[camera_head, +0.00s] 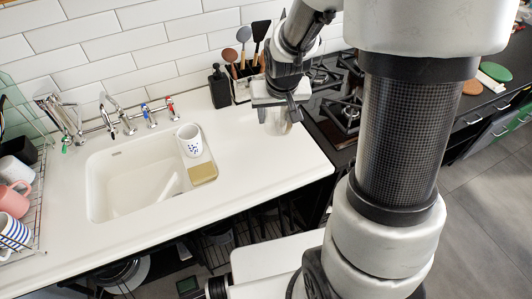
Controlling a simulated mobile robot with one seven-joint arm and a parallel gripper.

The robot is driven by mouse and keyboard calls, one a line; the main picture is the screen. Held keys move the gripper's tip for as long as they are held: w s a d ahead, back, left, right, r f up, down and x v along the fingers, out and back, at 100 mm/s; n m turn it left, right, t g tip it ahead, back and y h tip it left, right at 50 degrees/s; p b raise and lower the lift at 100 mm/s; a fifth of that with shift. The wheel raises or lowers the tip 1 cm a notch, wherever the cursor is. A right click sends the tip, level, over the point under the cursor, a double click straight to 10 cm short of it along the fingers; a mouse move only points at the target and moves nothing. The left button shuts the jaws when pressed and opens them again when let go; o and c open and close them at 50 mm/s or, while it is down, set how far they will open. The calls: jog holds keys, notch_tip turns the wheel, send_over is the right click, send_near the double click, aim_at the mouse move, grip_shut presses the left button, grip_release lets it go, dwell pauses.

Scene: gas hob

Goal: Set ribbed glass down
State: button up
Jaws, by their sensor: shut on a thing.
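My gripper (277,110) is at the upper middle of the head view, over the right part of the white countertop, near the hob. It is shut on the ribbed glass (281,126), a small clear greyish glass. The glass shows only partly below the fingers, and its upper part is hidden by the gripper. I cannot tell whether its base touches the countertop (245,134).
A white sink (118,178) lies to the left, with a speckled white cup (189,140) and a yellow sponge (203,173) at its right side. A black bottle (219,88) and a utensil holder (241,88) stand behind. The black gas hob (335,112) is right.

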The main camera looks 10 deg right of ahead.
aim_at(278, 119)
jog(key=f+b, duration=0.1)
jog(key=w+f+b, duration=0.1)
jog(key=d+f+b, duration=0.1)
jog(key=shift+w+f+m+b, duration=0.1)
jog(key=shift+w+m+b, duration=0.2)
jog(key=shift+b, duration=0.1)
jog(key=b, duration=0.1)
jog(key=d+b, duration=0.1)
jog(key=shift+w+f+b, duration=0.25)
jog(key=shift+b, duration=0.05)
notch_tip(278, 119, down, 10)
jog(key=shift+r+b, duration=0.1)
jog(key=shift+b, duration=1.1)
jog(key=o, duration=1.2)
jog(key=shift+c, duration=0.2)
